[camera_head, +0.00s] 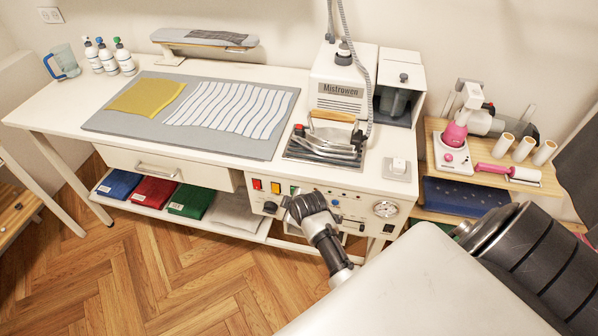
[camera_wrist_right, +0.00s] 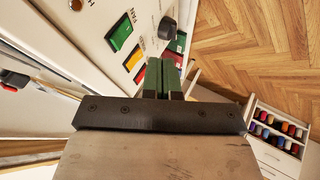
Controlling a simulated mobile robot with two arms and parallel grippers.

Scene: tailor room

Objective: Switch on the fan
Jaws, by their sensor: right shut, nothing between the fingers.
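The ironing station's white control panel (camera_head: 347,208) faces front below the tabletop. In the head view it has a yellow switch (camera_head: 257,184), a red switch (camera_head: 275,187) and a green switch (camera_head: 294,190), partly behind my right gripper (camera_head: 297,207). In the right wrist view, my right gripper (camera_wrist_right: 166,74) is shut and empty, its fingers close to the panel. A green switch (camera_wrist_right: 118,33), a yellow switch (camera_wrist_right: 139,73) and a black knob (camera_wrist_right: 167,28) show near the fingers. My left gripper is not in view.
An iron (camera_head: 330,140) stands on the tabletop above the panel, beside a steam unit (camera_head: 340,80). A striped cloth (camera_head: 232,108) and yellow cloth (camera_head: 147,97) lie on the grey mat (camera_head: 277,128). Folded fabrics sit on the low shelf (camera_head: 235,224). The wooden floor in front is clear.

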